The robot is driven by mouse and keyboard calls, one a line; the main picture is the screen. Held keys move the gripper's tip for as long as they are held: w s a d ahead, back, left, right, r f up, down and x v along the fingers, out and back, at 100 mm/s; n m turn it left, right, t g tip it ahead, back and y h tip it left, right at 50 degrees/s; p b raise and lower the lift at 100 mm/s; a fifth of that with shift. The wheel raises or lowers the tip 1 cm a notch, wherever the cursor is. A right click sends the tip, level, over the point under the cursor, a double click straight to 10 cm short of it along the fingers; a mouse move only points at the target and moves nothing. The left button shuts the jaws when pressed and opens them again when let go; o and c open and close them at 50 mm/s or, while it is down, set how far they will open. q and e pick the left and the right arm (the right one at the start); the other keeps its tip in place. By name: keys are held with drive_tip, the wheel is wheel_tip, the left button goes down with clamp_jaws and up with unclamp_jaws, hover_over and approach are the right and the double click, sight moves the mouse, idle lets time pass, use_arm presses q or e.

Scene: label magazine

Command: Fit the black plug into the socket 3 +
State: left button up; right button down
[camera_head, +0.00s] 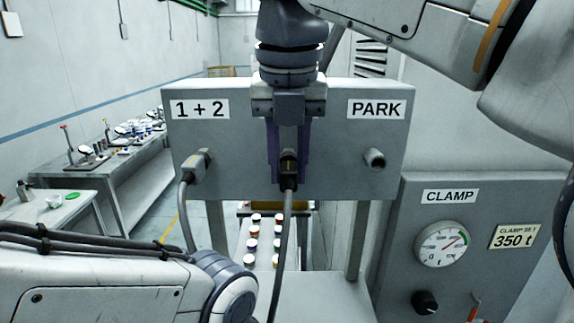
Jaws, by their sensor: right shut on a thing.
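My right gripper (289,168) comes down from above in front of the middle of the grey panel (235,150). Its fingers are shut on the black plug (289,182), whose cable (287,220) hangs straight down. The plug is at the panel's middle, between the "1 + 2" label (200,109) and the "PARK" label (376,110). No "3 +" label shows; my right wrist covers the upper middle of the panel. The socket behind the plug is hidden, and I cannot tell whether the plug is in it. My left gripper is not in view.
Another plug (198,165) with a grey cable sits under "1 + 2". An empty-looking socket (375,158) is under "PARK". A clamp box with a gauge (442,248) stands at the lower right. My left arm crosses the lower left. Benches stand behind on the left.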

drive_tip(key=shift+w, duration=0.95)
drive_tip(key=c, duration=0.6)
unclamp_jaws()
drive_tip(key=shift+w, duration=0.15)
drive_tip(key=shift+r, duration=0.1)
